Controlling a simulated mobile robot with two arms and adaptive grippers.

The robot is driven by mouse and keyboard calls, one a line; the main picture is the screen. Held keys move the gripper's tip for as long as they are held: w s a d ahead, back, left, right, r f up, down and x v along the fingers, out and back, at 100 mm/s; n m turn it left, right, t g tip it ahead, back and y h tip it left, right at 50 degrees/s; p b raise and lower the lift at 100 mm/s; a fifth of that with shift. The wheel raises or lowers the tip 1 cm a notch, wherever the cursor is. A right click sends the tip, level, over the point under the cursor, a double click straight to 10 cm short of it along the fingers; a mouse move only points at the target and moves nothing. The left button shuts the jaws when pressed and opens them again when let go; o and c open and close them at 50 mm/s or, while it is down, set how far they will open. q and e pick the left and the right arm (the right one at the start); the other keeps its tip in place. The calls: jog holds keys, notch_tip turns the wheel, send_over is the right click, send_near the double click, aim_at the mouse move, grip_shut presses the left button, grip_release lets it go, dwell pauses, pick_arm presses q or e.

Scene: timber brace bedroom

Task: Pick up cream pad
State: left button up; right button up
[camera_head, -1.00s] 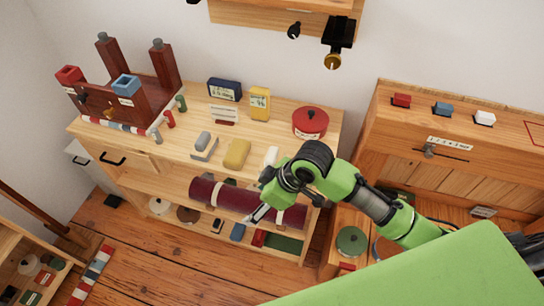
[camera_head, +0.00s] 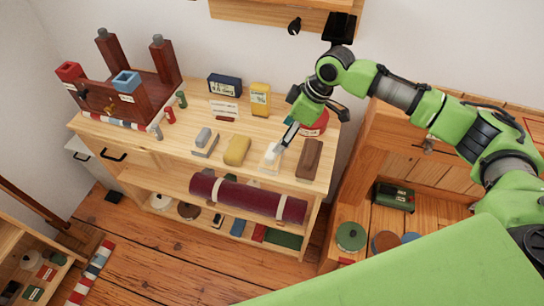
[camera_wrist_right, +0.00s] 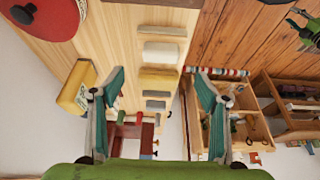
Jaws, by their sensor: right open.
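The cream pad (camera_head: 271,157) lies on the wooden counter between a yellow sponge-like block (camera_head: 237,151) and a brown block (camera_head: 309,159). My right gripper (camera_head: 286,138) is just above and behind it and partly covers it. In the right wrist view, the pale pad (camera_wrist_right: 162,52) lies across the counter. The open fingers of the right gripper (camera_wrist_right: 160,80) stand wide to either side, with nothing between them. I cannot tell how far the fingertips are above the counter. My left gripper is not in view.
A red lidded pot (camera_head: 316,126) is close behind the right gripper, partly hidden. A yellow box (camera_head: 260,100), a dark blue box (camera_head: 224,88) and a grey block (camera_head: 203,138) stand nearby on the counter. A dark red roll (camera_head: 248,197) lies on the shelf below.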

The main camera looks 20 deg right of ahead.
aim_at(272, 156)
jog(key=x, duration=0.4)
jog(key=shift+a+f, duration=0.1)
jog(key=shift+f, duration=0.15)
jog(key=shift+p+x, duration=0.95)
jog(key=shift+x, duration=1.75)
jog(key=shift+s, duration=0.1)
jog(key=c, duration=1.2)
